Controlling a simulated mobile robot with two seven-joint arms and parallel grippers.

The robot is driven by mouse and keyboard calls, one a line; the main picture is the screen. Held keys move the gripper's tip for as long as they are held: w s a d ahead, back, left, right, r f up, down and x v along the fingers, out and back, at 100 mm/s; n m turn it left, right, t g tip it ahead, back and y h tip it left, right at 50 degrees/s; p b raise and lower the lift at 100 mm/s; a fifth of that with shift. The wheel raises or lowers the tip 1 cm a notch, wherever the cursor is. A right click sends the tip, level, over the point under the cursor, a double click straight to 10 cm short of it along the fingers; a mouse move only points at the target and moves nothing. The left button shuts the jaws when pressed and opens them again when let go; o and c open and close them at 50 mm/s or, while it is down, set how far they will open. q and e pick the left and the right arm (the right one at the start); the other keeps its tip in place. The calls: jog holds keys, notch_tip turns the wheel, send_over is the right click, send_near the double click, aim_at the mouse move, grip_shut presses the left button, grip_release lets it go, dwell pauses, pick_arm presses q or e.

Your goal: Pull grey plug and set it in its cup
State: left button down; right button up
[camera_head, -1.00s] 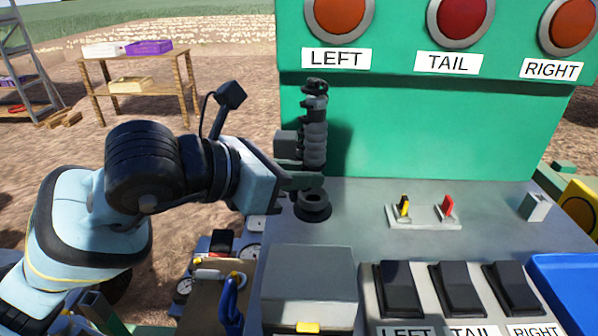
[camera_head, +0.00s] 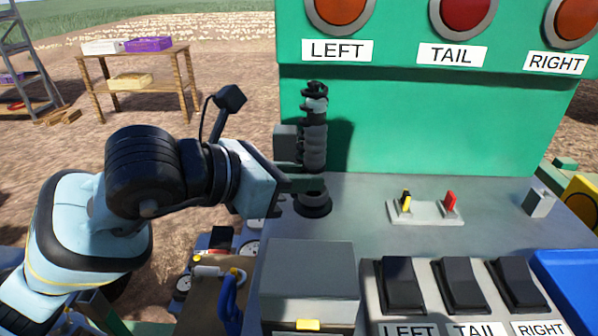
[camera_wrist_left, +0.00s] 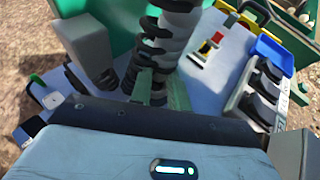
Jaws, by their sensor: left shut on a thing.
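In the head view a grey upright column wrapped in black coils (camera_head: 315,140) stands at the console's back left. Below it is a short grey piece, which I take for the grey plug (camera_head: 315,195), at a dark round ring (camera_head: 313,209) on the console. My left gripper (camera_head: 312,184) reaches in from the left and is shut at the plug, just under the coiled column. In the left wrist view the fingers (camera_wrist_left: 160,88) lie in front of the coiled column (camera_wrist_left: 158,48) and partly hide what they hold. I cannot tell which thing is the cup. My right gripper is not in view.
A grey block (camera_head: 286,142) stands just left of the column. A plate with yellow and red switches (camera_head: 425,212) lies to the right. A grey box (camera_head: 308,275) and black rocker switches (camera_head: 458,286) are in front. The green panel (camera_head: 430,130) rises behind.

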pick_arm(q)
jog(key=shift+f, duration=0.3)
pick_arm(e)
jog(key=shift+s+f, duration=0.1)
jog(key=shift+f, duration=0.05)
pick_arm(q)
jog(key=shift+f, duration=0.3)
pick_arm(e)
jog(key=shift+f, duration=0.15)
pick_arm(q)
jog(key=shift+r, duration=0.25)
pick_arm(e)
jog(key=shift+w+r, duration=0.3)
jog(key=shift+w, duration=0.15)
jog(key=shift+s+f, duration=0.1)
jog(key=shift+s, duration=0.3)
pick_arm(q)
jog(key=shift+f, duration=0.25)
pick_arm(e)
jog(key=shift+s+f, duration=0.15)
pick_arm(q)
jog(key=shift+r, duration=0.25)
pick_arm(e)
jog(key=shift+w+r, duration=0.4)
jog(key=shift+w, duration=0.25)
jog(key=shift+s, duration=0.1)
